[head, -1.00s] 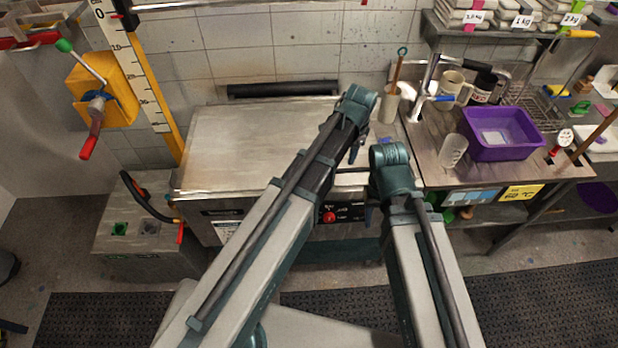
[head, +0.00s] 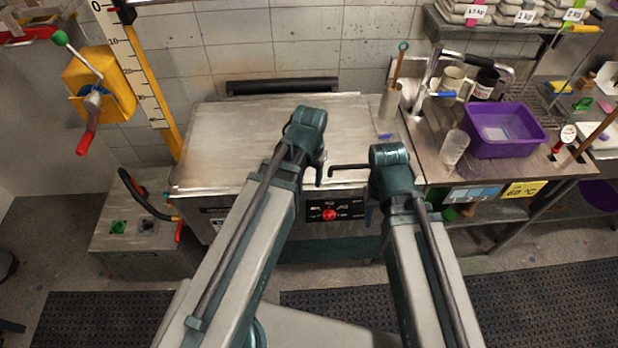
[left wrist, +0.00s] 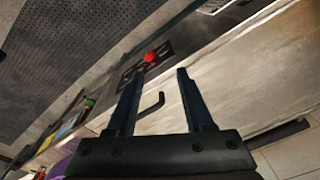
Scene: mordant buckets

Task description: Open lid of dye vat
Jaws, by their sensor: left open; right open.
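The dye vat is a steel box; its flat brushed lid (head: 235,140) lies closed. A dark bent bar (head: 348,167), apparently the lid's handle, shows at the front edge. It also shows in the left wrist view (left wrist: 152,104), in the picture between my left fingers. My left gripper (left wrist: 161,72) is open and empty; I cannot tell whether its fingers are around the bar or above it. In the head view it is largely hidden by my left wrist, just left of the bar. My right gripper (head: 370,212) is open, mostly hidden by its own arm, before the vat's right front.
A red knob (head: 329,215) sits on the vat's front panel. A purple tub (head: 503,133) and a clear beaker (head: 454,147) stand on the right counter. A grey box (head: 135,228) with a hose stands left. A yellow winch (head: 98,88) hangs on the wall.

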